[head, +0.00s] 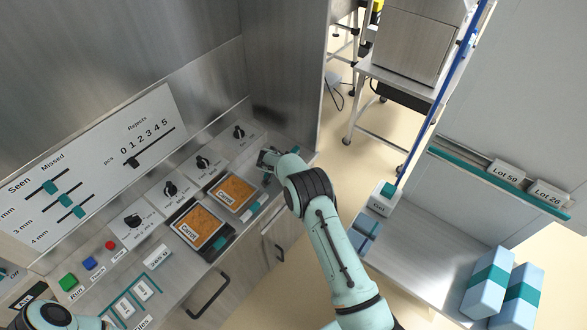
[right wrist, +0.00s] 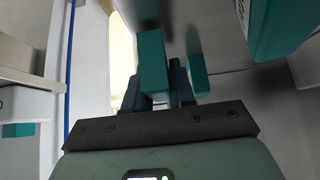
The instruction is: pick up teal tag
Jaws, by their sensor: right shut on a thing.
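A teal tag (right wrist: 152,65) stands up between the dark fingers of my right gripper (right wrist: 158,88) in the right wrist view. The jaws are shut on it. In the head view my right gripper (head: 266,165) is low at the right end of the steel counter, and the wrist and fingers largely hide the tag. A smaller teal patch (right wrist: 199,75) shows just right of the fingers in the wrist view; I cannot tell whether it is a reflection. Only part of my left arm shows at the bottom left of the head view, with its jaws out of frame.
Two orange Carrot trays (head: 200,228) (head: 236,193) lie left of the right gripper, beside a row of black knobs (head: 170,188). A steel side wall (head: 300,80) stands close behind it. A shelf (head: 425,265) with blue packs (head: 487,283) is at the right.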

